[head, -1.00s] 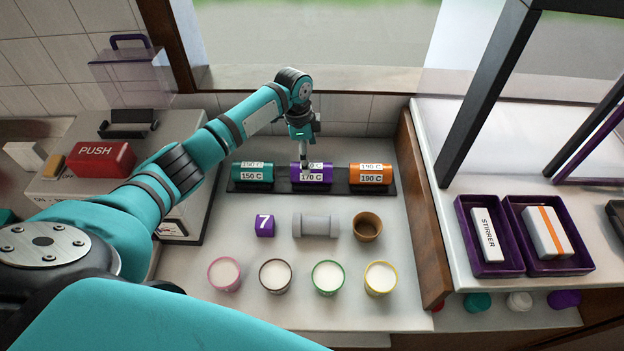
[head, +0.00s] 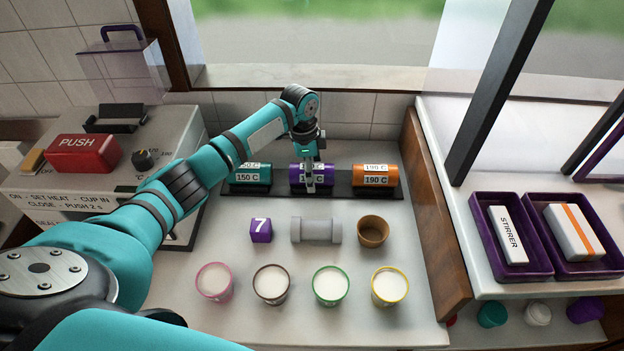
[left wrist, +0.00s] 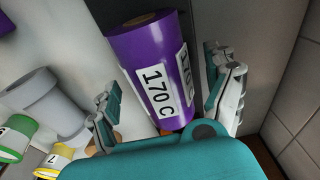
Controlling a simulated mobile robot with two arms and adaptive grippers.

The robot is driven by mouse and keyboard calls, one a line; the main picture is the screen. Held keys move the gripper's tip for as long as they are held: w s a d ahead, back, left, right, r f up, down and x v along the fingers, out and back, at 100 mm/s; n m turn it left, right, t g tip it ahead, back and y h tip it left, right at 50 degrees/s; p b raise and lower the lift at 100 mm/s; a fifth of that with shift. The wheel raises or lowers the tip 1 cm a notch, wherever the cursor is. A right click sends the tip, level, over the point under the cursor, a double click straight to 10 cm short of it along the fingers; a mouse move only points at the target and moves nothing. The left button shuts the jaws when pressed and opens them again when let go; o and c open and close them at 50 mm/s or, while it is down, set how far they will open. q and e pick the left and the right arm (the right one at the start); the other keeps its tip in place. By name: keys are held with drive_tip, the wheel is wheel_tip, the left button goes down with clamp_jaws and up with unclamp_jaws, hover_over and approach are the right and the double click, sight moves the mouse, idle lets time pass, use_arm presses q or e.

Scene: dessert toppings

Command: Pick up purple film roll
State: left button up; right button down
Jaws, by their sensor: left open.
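The purple film roll (head: 298,176), labelled 170 C, lies in a dark rack (head: 341,183) between a teal roll (head: 249,175) on its left and an orange roll (head: 376,176) on its right. My left gripper (head: 310,186) is over the purple roll and hides part of it. In the left wrist view the purple roll (left wrist: 152,75) lies between the two spread fingers of my left gripper (left wrist: 165,100). I cannot tell whether the fingers touch it. My right gripper is not in view.
In front of the rack are a purple cube marked 7 (head: 261,231), a grey cylinder (head: 316,230) and a brown cup (head: 373,231). Several white-filled cups (head: 331,286) stand nearer. A sealing machine (head: 92,165) is left; purple trays (head: 513,275) are right.

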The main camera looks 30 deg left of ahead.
use_arm(q)
drive_tip(key=shift+r, duration=0.1)
drive_tip(key=c, duration=1.5)
drive_tip(key=shift+r, duration=0.1)
